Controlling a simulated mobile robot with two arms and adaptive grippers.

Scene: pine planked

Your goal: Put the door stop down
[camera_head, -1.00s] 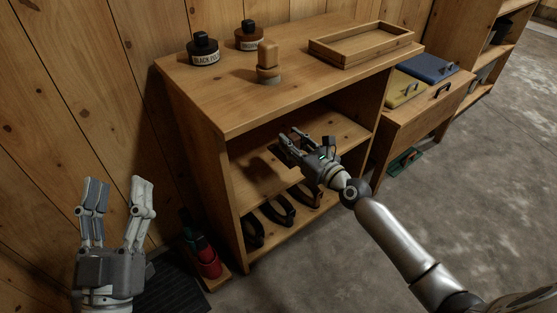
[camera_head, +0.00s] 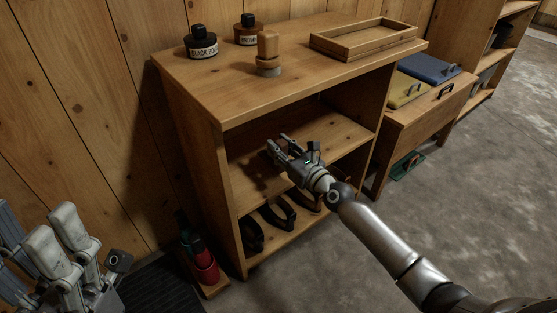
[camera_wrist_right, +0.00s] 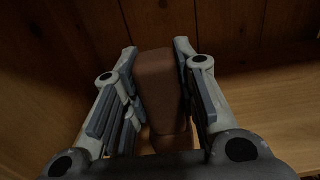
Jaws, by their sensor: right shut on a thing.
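The door stop, a reddish-brown block (camera_wrist_right: 158,82), shows between the fingers in the right wrist view. My right gripper (camera_head: 279,146) is shut on it, inside the cabinet's open middle bay, over the middle shelf (camera_head: 335,136). In the head view my gripper mostly hides the block, and I cannot tell whether it touches the shelf. The same gripper fills the right wrist view (camera_wrist_right: 155,55). My left gripper (camera_head: 52,235) is at the lower left, away from the cabinet, with fingers spread and nothing seen between them.
The middle shelf's right part is bare.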

